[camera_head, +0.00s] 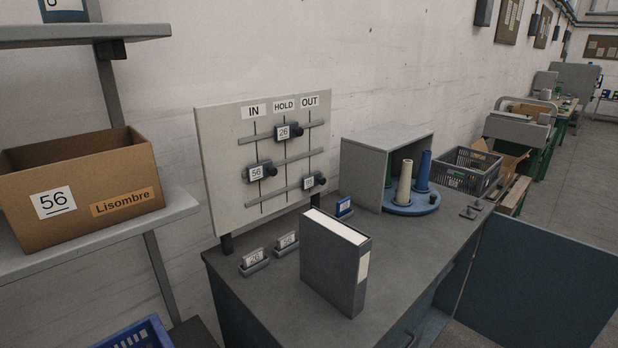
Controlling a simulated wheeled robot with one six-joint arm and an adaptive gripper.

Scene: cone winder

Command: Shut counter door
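The counter (395,250) has a dark grey top and runs along the wall from the lower middle toward the right. A flat blue-grey door panel (540,285) stands open at the counter's far right end, swung out into the floor space. Its near edge meets the counter front near the far corner, and its right part reaches toward the picture's edge. A dark opening shows in the counter front beside it. My gripper is not in view.
On the counter stand a grey binder (335,262), small number holders (255,261), a grey box (372,170) and a blue round tray (411,206) with cones. A peg board (225,160) stands behind. A shelf with a carton (90,180) is at left. Floor (577,183) beyond the door looks clear.

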